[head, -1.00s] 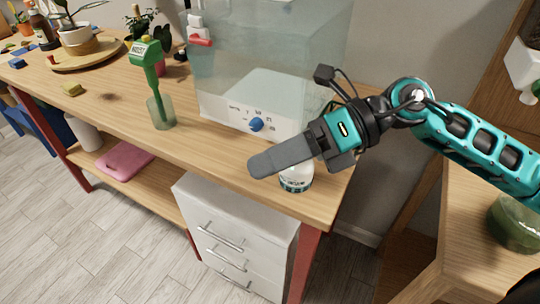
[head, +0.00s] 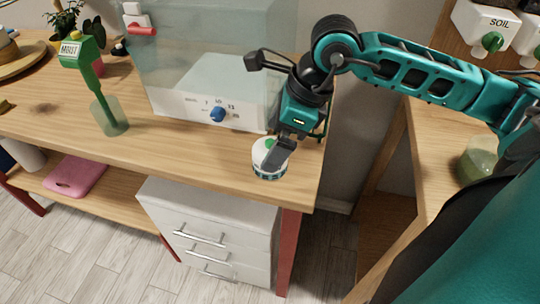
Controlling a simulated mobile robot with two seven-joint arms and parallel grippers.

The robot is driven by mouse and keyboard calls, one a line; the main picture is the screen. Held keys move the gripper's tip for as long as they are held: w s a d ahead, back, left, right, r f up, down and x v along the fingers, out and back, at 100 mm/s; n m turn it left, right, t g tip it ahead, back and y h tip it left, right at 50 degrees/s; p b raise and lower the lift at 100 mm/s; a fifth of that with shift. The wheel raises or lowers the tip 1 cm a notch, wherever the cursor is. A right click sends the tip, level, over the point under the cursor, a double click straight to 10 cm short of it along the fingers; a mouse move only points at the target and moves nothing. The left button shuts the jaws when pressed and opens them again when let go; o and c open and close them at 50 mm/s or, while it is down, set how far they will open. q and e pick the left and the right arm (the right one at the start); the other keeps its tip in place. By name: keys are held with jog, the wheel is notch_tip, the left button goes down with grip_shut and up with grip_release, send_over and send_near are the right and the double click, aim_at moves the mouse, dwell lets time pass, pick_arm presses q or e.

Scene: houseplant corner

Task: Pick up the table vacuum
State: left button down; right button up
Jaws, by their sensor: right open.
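The table vacuum (head: 259,161) is a small round white device with a green spot on top and a dark band around its base. It stands upright on the wooden table near its right front corner. My right gripper (head: 276,160) points down at it, its dark fingers in front of and over its right part. The jaws are open; I cannot tell whether they touch the vacuum or lie around it. The fingers hide part of the vacuum. My left gripper is not in view.
A clear humidifier-like tank (head: 210,60) with a blue knob stands just behind the vacuum. A green moisture meter (head: 84,62) stands in a glass cup to the left. White drawers (head: 205,230) are below the table. The tabletop left of the vacuum is clear.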

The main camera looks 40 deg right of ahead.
aim_at(265, 154)
jog(key=x, duration=0.5)
jog(key=shift+a, duration=0.15)
jog(key=shift+c, duration=0.4)
jog(key=c, duration=1.1)
